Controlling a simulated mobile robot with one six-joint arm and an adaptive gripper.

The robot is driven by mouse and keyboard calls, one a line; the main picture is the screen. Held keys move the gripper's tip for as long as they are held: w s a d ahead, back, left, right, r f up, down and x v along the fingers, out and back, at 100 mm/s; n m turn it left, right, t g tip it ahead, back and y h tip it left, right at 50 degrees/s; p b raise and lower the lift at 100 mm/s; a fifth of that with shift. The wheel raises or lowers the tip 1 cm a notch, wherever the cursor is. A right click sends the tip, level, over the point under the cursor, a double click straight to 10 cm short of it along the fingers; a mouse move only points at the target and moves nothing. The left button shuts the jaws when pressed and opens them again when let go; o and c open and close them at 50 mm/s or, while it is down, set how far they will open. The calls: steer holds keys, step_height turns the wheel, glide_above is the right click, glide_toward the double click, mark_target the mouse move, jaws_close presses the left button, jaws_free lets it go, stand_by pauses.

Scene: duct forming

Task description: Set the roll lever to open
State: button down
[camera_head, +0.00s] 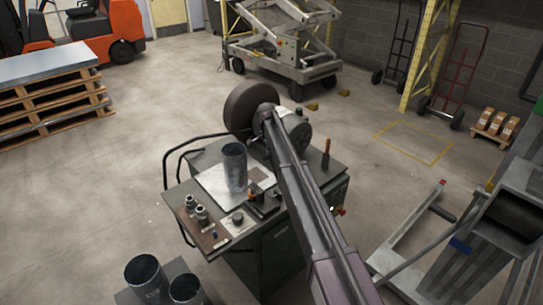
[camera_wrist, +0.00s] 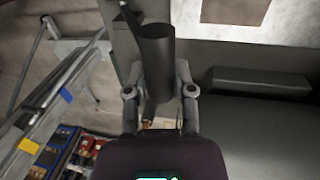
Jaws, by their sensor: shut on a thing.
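In the wrist view my gripper (camera_wrist: 160,72) has one finger on each side of a dark, round lever grip (camera_wrist: 157,50) and is shut on it. The grip points up and away from the palm, and its lower part is hidden between the fingers. I take it for the roll lever; its marked positions do not show, so I cannot tell how it is set. In the head view a metal machine with a dark roll (camera_head: 512,216) stands at the right edge, partly cut off. My gripper cannot be made out in that view.
A green bench (camera_head: 268,250) bears an upright metal tube (camera_head: 234,166) and small tools. More tubes (camera_head: 146,276) stand at bottom left. The wrist view shows a grey block (camera_wrist: 258,84) right of my gripper. Open floor lies behind the bench.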

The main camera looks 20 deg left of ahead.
steer(key=shift+w+a, duration=0.15)
steer(key=shift+a, duration=0.35)
steer(key=c, duration=0.7)
jaws_free()
steer(key=shift+o, duration=1.4)
steer(key=shift+a+f, duration=0.1)
steer(key=shift+d, duration=0.25)
steer(key=shift+w+d, duration=0.1)
steer(key=shift+d, duration=0.15)
steer(key=s+d+n+y, duration=0.1)
steer(key=s+d, duration=0.3)
steer(key=d, duration=0.7)
steer(key=s+d+n, duration=0.1)
steer(key=s+d, duration=0.4)
steer(key=d, duration=0.7)
steer(key=s+d+n+t, duration=0.1)
steer(key=s+d+n, duration=0.3)
steer(key=s+d, duration=1.8)
steer(key=s, duration=0.3)
steer(key=shift+s+n+y, duration=0.3)
steer(key=shift+s+y, duration=0.1)
